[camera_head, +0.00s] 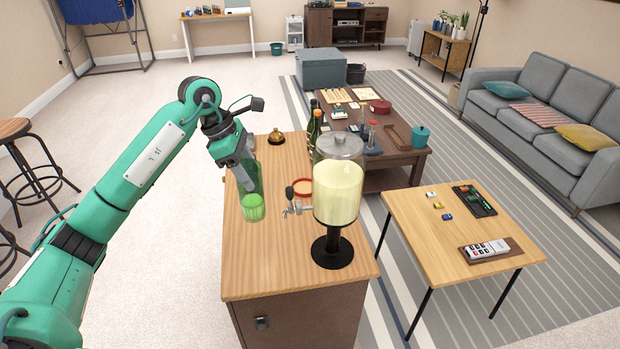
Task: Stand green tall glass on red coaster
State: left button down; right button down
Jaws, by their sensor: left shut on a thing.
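The green tall glass (253,207) is upright near the left edge of the wooden bar counter (262,275). My left gripper (252,172) reaches down from the upper left and is shut on the glass around its upper part. I cannot tell whether the glass bottom touches the counter. A round red-rimmed disc with a tan middle, which looks like the red coaster (302,181), lies on the counter to the right of the glass and apart from it. Its right side is close to the drink dispenser. My right gripper is not in view.
A drink dispenser (338,192) with pale yellow liquid stands right of the coaster, its tap pointing left. Dark bottles (314,128) and a brass bell (276,136) stand at the counter's back. The counter's front left is clear.

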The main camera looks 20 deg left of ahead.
aim_at(304, 188)
jog(key=i, duration=1.2)
